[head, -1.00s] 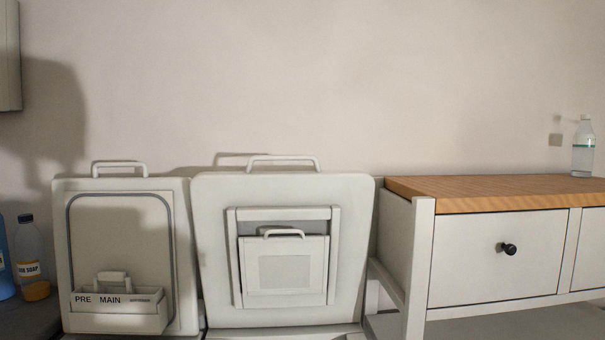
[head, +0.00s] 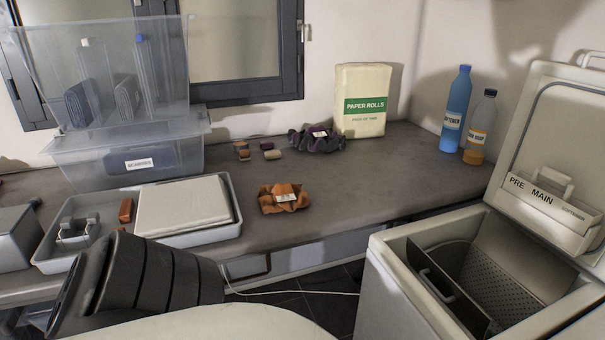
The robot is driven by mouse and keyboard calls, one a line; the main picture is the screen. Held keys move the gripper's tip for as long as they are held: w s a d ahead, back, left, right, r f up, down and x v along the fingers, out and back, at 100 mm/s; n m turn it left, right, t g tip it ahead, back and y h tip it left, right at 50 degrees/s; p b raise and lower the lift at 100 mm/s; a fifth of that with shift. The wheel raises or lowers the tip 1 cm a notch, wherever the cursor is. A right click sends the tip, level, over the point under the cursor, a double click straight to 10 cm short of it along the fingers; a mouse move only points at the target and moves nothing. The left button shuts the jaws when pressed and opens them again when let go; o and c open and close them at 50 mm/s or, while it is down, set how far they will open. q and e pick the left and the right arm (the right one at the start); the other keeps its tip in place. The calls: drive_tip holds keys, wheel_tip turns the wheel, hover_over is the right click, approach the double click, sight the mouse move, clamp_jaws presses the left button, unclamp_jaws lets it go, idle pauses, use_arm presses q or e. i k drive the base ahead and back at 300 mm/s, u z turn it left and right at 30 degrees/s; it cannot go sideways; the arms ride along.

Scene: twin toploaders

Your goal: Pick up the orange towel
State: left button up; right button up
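An orange crumpled cloth with a pale label, which looks like the orange towel (head: 270,204), lies on the grey counter (head: 350,182) near its front edge, right of a grey tray. It is uncovered and nothing touches it. A dark ribbed part of my arm and a pale part of my body fill the lower left of the head view. Neither of my grippers' fingers can be seen.
The tray (head: 227,232) holds a white slab. Clear bins (head: 175,172) stand behind it. A dark crumpled cloth (head: 322,143), a paper rolls pack (head: 349,117), a blue bottle (head: 457,112) and a soap bottle (head: 477,138) stand farther back. An open toploader (head: 388,278) is at right.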

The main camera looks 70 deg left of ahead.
sight(279, 198)
drive_tip(key=u, duration=4.35)
drive_tip(key=i, duration=1.35)
drive_tip(key=z, duration=2.45)
